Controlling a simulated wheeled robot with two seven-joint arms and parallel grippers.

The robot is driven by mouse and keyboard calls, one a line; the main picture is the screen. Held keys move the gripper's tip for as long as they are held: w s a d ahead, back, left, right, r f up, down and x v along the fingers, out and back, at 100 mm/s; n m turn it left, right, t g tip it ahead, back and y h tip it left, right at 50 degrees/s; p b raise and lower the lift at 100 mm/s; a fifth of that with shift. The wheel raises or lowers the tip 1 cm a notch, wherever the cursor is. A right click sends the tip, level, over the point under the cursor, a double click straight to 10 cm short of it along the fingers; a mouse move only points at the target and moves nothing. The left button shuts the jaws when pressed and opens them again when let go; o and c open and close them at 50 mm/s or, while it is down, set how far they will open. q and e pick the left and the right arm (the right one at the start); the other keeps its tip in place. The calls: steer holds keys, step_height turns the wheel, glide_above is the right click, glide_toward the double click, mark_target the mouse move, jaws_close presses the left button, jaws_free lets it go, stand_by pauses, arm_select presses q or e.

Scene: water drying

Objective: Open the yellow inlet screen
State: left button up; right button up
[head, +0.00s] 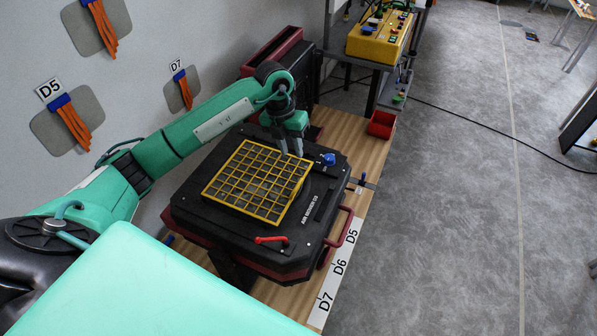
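The yellow inlet screen (258,181) is a square grid on top of the black air mover (190,205). It looks closed or nearly so; I cannot tell whether its far edge is slightly raised. My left gripper (290,150) reaches over from the left and points down at the screen's far edge. Its two grey fingers show a gap between them, with nothing visible held there. Whether a fingertip touches the yellow frame is unclear. A blue knob (328,159) sits just right of the fingers, and a red lever (271,239) lies near the screen's near edge. My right gripper is not in view.
The air mover stands on a wooden board (372,153) with a D5, D6, D7 label strip (339,268). A red bin (381,124) and a yellow control box (380,38) are farther back. The wall with orange straps is left; open grey floor is right.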

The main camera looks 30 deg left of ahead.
mark_target(300, 180)
arm_select(q)
steer(key=f+p, duration=0.1)
steer(key=f, duration=0.2)
steer(key=d+f, duration=0.1)
steer(key=f, duration=0.2)
steer(key=d+f+p, duration=0.1)
steer(key=f, duration=0.2)
steer(key=shift+f+p, duration=0.15)
steer(key=shift+p, duration=0.2)
steer(key=shift+w+f, duration=0.1)
steer(key=shift+f, duration=0.45)
jaws_close()
